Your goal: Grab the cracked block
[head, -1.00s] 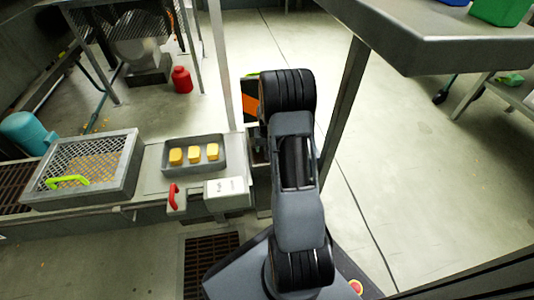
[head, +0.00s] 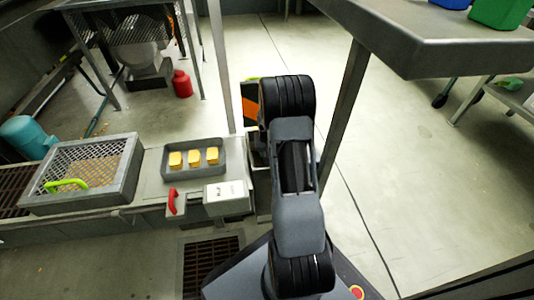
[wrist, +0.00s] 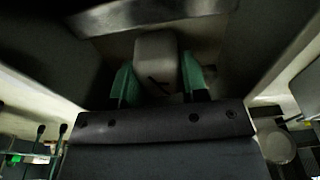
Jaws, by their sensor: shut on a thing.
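In the wrist view, a pale grey block (wrist: 156,52) with a dark crack-like mark on its near face sits between the two green fingertips of my gripper (wrist: 158,80). The fingers are shut on it, one on each side. The surroundings of the block are dark and blurred, so I cannot tell whether it touches anything beneath. In the head view my arm hides the gripper and the block.
A grey tray (head: 170,176) with three yellow blocks stands on the low bench at left, beside a mesh-covered box (head: 130,180) and a white-topped box (head: 226,192). A metal table (head: 440,55) stands at upper right. Open floor lies below it.

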